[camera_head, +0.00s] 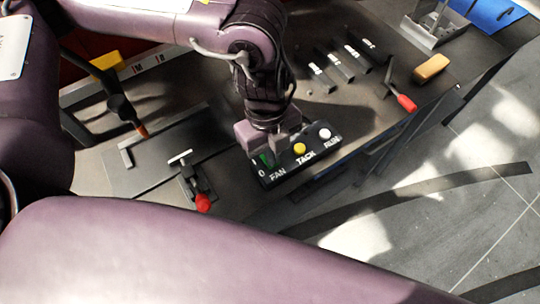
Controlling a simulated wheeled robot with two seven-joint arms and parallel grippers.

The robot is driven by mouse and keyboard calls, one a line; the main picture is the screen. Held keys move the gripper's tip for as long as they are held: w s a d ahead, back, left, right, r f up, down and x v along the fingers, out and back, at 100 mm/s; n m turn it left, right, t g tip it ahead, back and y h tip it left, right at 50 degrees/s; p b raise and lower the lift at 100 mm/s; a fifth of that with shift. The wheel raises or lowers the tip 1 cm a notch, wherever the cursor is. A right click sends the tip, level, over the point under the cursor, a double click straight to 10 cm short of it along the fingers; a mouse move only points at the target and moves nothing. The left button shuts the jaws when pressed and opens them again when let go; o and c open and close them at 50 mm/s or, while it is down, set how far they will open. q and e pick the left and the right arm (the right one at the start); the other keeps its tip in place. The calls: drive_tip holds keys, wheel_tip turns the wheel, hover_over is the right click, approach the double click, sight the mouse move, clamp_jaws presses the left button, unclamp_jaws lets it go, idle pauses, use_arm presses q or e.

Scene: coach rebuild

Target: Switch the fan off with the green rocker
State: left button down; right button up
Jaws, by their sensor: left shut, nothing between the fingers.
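A black control box (291,168) stands near the front edge of the workbench. It carries a green rocker (264,160) over the label FAN, a yellow button over TACK and a white button at its right end. My left gripper (268,147) points down at the FAN end of the box, its fingers shut and empty. The fingers partly cover the green rocker. I cannot tell whether they touch it. My right gripper is out of view. The fan itself does not show.
Red-tipped clamps (203,203) and (406,103) stand left and right of the box. Open floor lies beyond the front edge.

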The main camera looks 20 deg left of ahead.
use_arm(q)
drive_tip(key=shift+f, duration=0.4)
drive_tip(key=shift+r, duration=0.15)
wheel_tip(320, 180, up, 7)
drive_tip(key=p, duration=0.5)
drive_tip(key=shift+p, duration=0.3)
idle(0.3)
drive_tip(key=shift+s, duration=0.1)
